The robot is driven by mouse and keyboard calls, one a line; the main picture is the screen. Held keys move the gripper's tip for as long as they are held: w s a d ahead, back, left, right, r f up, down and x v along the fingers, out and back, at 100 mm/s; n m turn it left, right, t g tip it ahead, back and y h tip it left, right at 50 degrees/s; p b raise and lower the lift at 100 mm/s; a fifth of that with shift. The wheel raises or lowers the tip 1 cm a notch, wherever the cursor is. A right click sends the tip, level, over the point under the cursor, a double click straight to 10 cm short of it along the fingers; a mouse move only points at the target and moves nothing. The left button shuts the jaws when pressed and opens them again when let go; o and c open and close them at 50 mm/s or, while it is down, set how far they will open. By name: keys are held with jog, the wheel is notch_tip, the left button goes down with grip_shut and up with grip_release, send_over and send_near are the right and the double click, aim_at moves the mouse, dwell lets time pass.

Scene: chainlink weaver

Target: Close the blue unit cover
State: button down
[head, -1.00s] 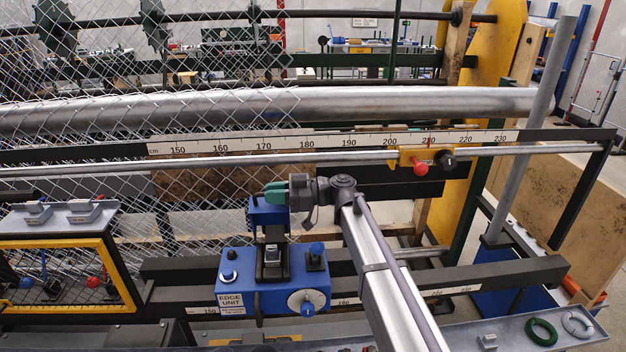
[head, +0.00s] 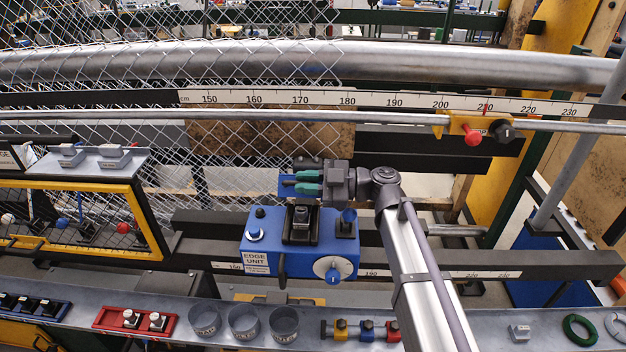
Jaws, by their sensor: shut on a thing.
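The blue edge unit (head: 262,243) sits on the dark lower rail, with a white dial on its front and a black block with a grey part on top. Its blue cover (head: 289,187) is raised behind and above that block, which is uncovered. The cover is largely hidden by the fingers, so I cannot tell its exact angle. My gripper (head: 306,182) reaches in from the right, its green fingertips shut on the cover.
The chain-link mesh (head: 120,130) hangs behind. In front, a grey shelf holds several cups (head: 243,320) and coloured parts (head: 362,330).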

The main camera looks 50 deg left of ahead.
jog(key=c, duration=1.2)
grip_release()
jog(key=shift+o, duration=0.2)
jog(key=shift+w, duration=0.1)
jog(key=v, duration=1)
jog(key=shift+w+d, duration=0.25)
jog(key=shift+d, duration=0.05)
